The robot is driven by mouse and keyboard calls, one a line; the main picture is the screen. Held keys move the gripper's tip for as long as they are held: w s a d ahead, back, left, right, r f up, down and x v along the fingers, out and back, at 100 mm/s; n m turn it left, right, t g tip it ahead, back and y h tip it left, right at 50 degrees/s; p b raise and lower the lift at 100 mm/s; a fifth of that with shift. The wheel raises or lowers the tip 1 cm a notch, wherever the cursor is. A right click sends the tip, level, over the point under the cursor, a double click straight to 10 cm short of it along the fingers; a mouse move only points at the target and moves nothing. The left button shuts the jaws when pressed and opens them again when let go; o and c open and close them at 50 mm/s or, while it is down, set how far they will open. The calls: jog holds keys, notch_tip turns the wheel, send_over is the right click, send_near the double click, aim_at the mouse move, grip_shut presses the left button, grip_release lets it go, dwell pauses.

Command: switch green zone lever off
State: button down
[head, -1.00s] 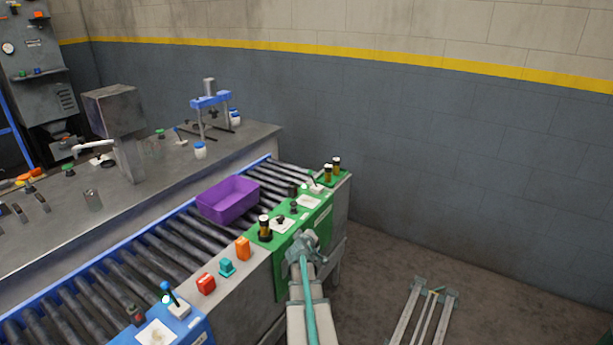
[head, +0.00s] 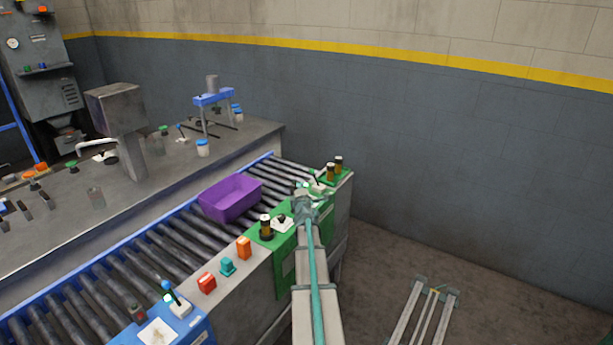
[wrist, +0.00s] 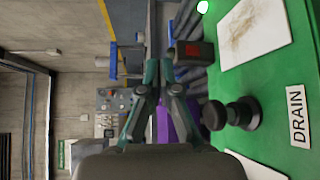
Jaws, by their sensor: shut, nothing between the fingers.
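The green zone panel (head: 285,282) is on the near side of the conveyor, towards its far end. A small lever on a white base (head: 317,185) stands on its far part, partly hidden by my gripper; I cannot tell its position. My gripper (head: 311,192) is above the panel, close in front of this lever; contact cannot be told. In the wrist view my gripper (wrist: 158,72) has its teal fingers shut and empty. That view shows the green panel (wrist: 285,70) at right, but no clear lever.
Dark-and-amber posts (head: 334,168) stand at the panel's far end, another (head: 265,227) nearer. The wrist view shows a black knob (wrist: 240,114), a "DRAIN" label (wrist: 297,116) and a red-faced black box (wrist: 194,53). A purple bin (head: 231,198) sits on the rollers.

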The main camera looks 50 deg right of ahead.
jog(key=x, duration=1.1)
jog(key=s+d+p, duration=0.1)
jog(key=s+p, duration=0.1)
jog(key=shift+d+r+p, duration=0.35)
jog(key=shift+p, duration=0.05)
jog(key=shift+s+d+f, duration=0.1)
jog(key=shift+s+d, duration=0.25)
jog(key=shift+d, duration=0.1)
jog(key=shift+s+f+b, duration=0.15)
jog(key=shift+f+b, duration=0.05)
jog(key=shift+b, duration=0.5)
jog(key=shift+r+b, duration=0.15)
jog(key=shift+b, duration=0.15)
